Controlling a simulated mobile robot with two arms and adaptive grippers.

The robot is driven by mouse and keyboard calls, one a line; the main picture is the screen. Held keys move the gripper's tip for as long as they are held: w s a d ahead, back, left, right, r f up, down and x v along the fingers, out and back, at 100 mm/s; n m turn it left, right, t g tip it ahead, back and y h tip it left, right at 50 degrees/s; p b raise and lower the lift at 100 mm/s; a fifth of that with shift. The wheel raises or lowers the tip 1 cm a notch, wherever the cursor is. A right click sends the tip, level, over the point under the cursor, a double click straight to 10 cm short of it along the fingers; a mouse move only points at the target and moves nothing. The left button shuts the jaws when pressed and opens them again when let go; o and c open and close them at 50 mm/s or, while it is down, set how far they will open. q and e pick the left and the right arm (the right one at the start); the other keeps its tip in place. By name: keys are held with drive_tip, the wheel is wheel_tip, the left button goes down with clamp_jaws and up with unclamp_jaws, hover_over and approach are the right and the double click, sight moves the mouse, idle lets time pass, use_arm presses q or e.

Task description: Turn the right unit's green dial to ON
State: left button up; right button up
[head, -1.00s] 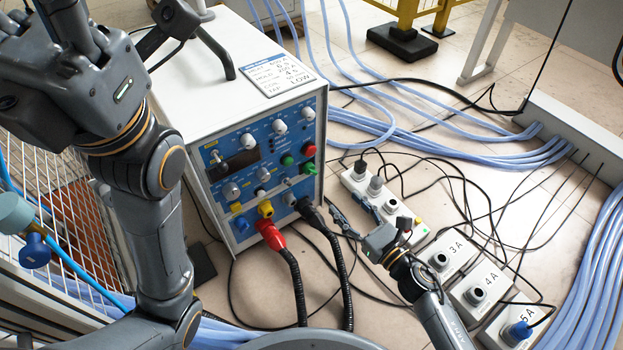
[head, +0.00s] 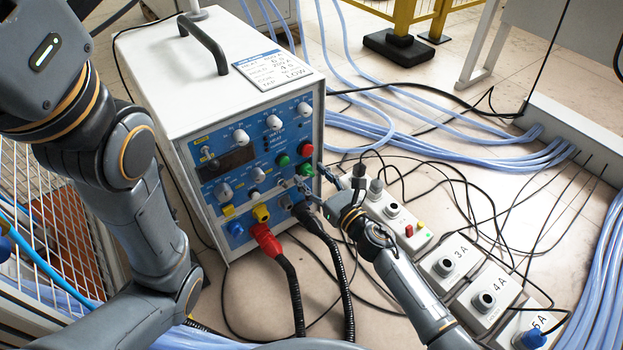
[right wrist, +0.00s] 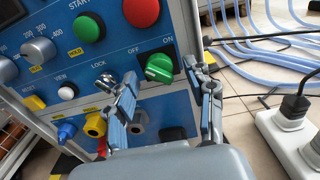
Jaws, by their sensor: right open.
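The unit is a white box (head: 160,65) with a blue front panel (head: 204,176). Its green dial (head: 305,169) sits low on the panel's right side. In the right wrist view the green dial (right wrist: 159,67) lies between the labels OFF, on its left, and ON, above right. Its white mark seems to point toward OFF. My right gripper (head: 313,180) is open and empty at the panel's lower right. In the right wrist view the fingers of my right gripper (right wrist: 163,76) stand either side of the dial, apparently without touching it. My left gripper is out of view.
A red plug (head: 264,238) and black plug (head: 308,218) with thick cables stick out below the dial. A green button (head: 283,160) and red button (head: 305,149) sit above. Socket boxes (head: 447,262) and loose cables cover the floor at right.

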drive_tip(key=shift+w+a, duration=0.25)
drive_tip(key=shift+w, duration=0.05)
drive_tip(key=shift+c, duration=0.4)
clamp_jaws()
